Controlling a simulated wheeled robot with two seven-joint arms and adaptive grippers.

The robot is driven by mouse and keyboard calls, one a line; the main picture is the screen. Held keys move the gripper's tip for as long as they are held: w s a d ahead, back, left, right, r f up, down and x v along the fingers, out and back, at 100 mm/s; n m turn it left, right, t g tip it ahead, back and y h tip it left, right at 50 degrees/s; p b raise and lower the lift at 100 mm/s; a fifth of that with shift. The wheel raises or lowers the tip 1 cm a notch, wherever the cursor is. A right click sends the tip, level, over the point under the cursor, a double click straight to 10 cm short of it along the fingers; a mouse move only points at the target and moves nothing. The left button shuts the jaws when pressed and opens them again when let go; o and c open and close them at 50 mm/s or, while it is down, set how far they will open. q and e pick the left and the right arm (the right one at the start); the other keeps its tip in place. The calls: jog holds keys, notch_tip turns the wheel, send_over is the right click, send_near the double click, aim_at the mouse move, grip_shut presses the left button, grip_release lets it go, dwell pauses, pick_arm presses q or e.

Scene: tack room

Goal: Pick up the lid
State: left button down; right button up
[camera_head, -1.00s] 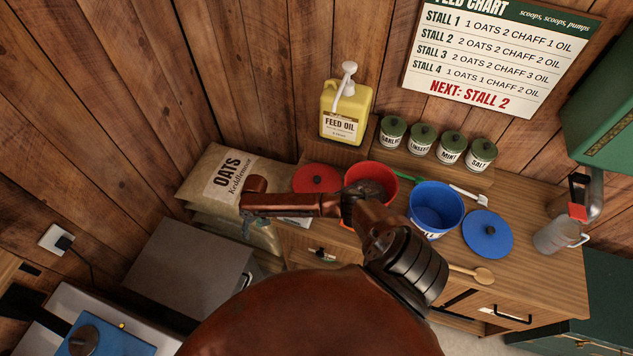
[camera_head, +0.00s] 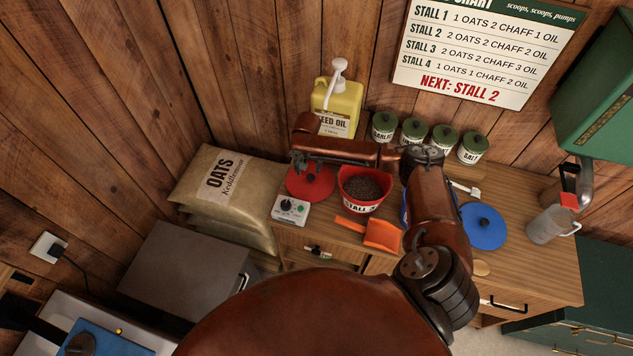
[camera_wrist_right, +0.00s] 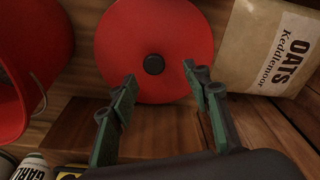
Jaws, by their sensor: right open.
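A round red lid (camera_head: 312,186) with a small black knob lies flat on the wooden counter, left of the red bucket (camera_head: 366,187). The lid also shows nearly whole in the right wrist view (camera_wrist_right: 180,45). My right gripper (camera_wrist_right: 159,77) is open and empty, its green-padded fingers spread at the near side of the lid, apart from its knob. In the head view, my right arm reaches left across the counter and the gripper (camera_head: 298,163) is at the lid's back edge, partly covering it. A blue lid (camera_head: 484,228) lies further right. My left gripper is not in view.
The red bucket holds brown feed. An orange scoop (camera_head: 382,236) and a small control box (camera_head: 289,209) lie in front. Behind stand a yellow oil jug (camera_head: 345,97) and several green-lidded jars (camera_head: 413,130). My arm mostly hides the blue bucket.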

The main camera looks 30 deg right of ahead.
aim_at(311, 176)
jog(key=shift+d+f, duration=0.15)
jog(key=shift+f, duration=0.35)
jog(key=f, duration=0.4)
jog(key=shift+d+f+p, duration=0.15)
jog(key=shift+d+p, duration=0.2)
jog(key=shift+d, duration=0.05)
jog(key=shift+f, duration=0.2)
jog(key=c, duration=0.4)
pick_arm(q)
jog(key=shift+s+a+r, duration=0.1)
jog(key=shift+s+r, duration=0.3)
pick_arm(e)
grip_shut()
